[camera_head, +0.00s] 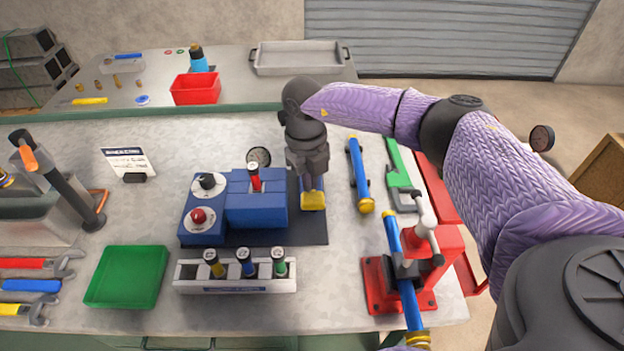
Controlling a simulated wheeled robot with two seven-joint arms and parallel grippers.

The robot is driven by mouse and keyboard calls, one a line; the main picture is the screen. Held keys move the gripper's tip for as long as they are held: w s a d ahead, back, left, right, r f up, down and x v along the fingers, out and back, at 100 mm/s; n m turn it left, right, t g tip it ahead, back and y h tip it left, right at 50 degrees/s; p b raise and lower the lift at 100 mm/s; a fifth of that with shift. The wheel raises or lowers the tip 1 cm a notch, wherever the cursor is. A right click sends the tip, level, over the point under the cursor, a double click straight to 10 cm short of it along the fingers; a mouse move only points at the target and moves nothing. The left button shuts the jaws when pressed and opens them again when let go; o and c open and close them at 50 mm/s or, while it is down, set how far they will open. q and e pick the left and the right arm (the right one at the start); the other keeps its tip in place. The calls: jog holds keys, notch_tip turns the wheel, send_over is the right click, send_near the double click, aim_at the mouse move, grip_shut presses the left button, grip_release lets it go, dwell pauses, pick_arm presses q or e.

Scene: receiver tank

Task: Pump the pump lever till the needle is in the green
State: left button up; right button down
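A blue unit (256,207) stands on a dark mat (312,232). It has a red-collared part on top and a small round gauge (259,155) behind it. The gauge's needle and any green zone are too small to read. My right gripper (312,183) points down just right of the unit, at a yellow block-like piece (313,201) that may be a lever's end. Whether the fingers are closed on it cannot be made out. No pump lever can be told for sure. My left gripper is not in view.
A red vise (384,287) holds a blue tube at the right. Another blue tube (358,175) and a green-handled tool (398,165) lie nearby. A rack (235,286) of vials and an empty green tray (127,277) are in front; a grey box (35,215) stands left.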

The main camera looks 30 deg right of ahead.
jog(key=shift+w, duration=0.25)
jog(key=w+b, duration=0.1)
jog(key=w+r+b, duration=0.1)
jog(key=shift+w+r, duration=0.1)
jog(key=shift+w, duration=0.2)
notch_tip(320, 180, up, 10)
jog(key=w, duration=0.1)
jog(key=shift+p, duration=0.3)
